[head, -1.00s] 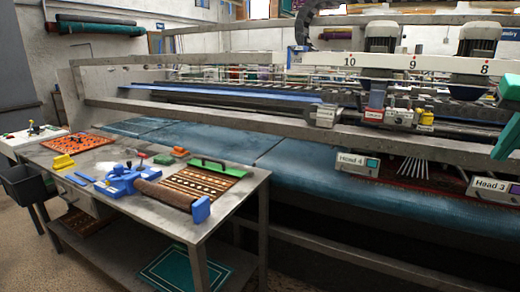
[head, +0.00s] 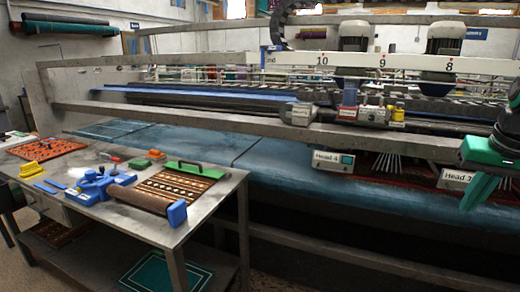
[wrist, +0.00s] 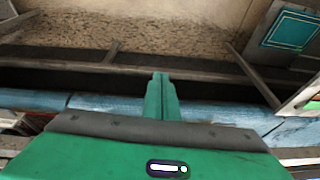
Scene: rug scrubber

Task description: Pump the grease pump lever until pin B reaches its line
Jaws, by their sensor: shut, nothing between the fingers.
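My gripper (head: 468,204) is at the right edge of the head view, green, pointing down in front of the machine near the Head 3 sign. In the wrist view its fingers (wrist: 160,76) are together with nothing between them. Small labelled units sit on the machine's front beam: a grey box (head: 298,114), a red and blue part (head: 348,104), a grey unit (head: 373,115) and a yellow-topped part (head: 397,113). Their labels are too small to read, so I cannot tell which is the grease pump. I cannot make out its lever, pin B or the line. My gripper is apart from these units.
A metal table (head: 150,229) stands at the left with a blue tool (head: 97,186), a rolled rug (head: 139,199) and brushes. The long rug machine has a front beam (head: 230,124), blue bed (head: 290,168) and Head 4 sign (head: 333,161). Floor shows in the wrist view.

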